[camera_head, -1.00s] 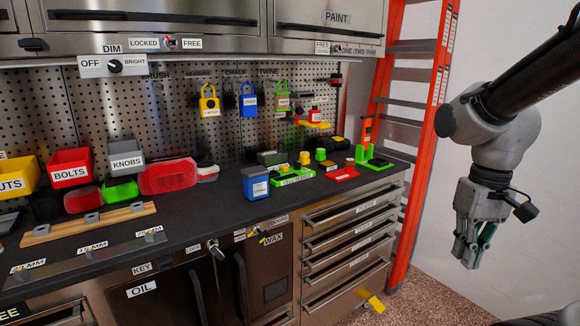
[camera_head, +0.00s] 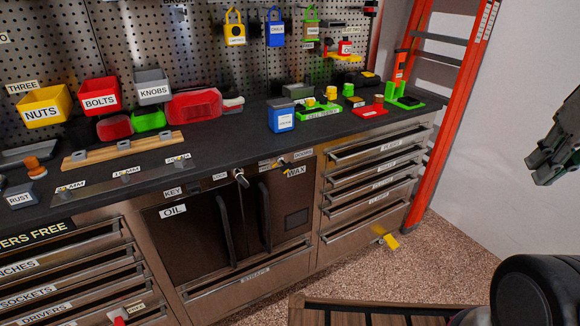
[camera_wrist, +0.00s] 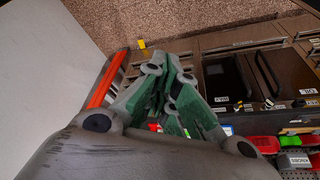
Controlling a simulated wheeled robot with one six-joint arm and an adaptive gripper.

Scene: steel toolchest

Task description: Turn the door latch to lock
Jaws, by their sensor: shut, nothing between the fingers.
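Below the worktop stands a cabinet with two dark doors (camera_head: 187,245), each with a vertical bar handle. A small silver latch lever (camera_head: 241,178) sits on the frame above the doors, beside a small label. A small yellow-tipped lever (camera_head: 281,163) sits to its right, near the WAX label (camera_head: 296,171). The small labels by both are too blurred to read surely. My gripper (camera_head: 542,170) is at the right edge of the head view, far from the doors and before the white wall. In the wrist view my gripper (camera_wrist: 167,78) is shut and empty.
An orange ladder (camera_head: 440,120) stands right of the drawer stack (camera_head: 372,185). A yellow tag (camera_head: 391,242) is low by the drawers. A brown slatted thing (camera_head: 380,312) lies at the bottom. Bins and padlocks are on and above the worktop (camera_head: 225,140).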

